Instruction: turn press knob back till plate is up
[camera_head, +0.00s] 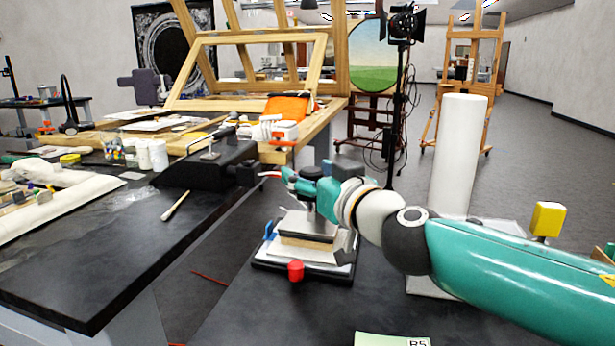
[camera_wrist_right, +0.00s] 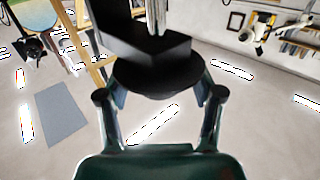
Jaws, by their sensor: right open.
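The press (camera_head: 305,241) stands on the dark table at the middle of the head view. It has a black base, a pale and wooden plate stack, and a red piece at its front. My right gripper (camera_head: 303,185) is above the stack, its arm coming in from the right. In the wrist view, its two fingers (camera_wrist_right: 160,97) are open on either side of a dark round knob (camera_wrist_right: 155,78). Whether they touch it I cannot tell. The gripper hides much of the press's upper part, and the plate's height is unclear. My left gripper is not in view.
A white cylinder (camera_head: 459,155) stands upright behind my right arm. A yellow block (camera_head: 547,219) is at the right. A black device (camera_head: 206,167) and a brush (camera_head: 175,205) are on the left table (camera_head: 95,270). A green label card (camera_head: 391,339) lies at the front.

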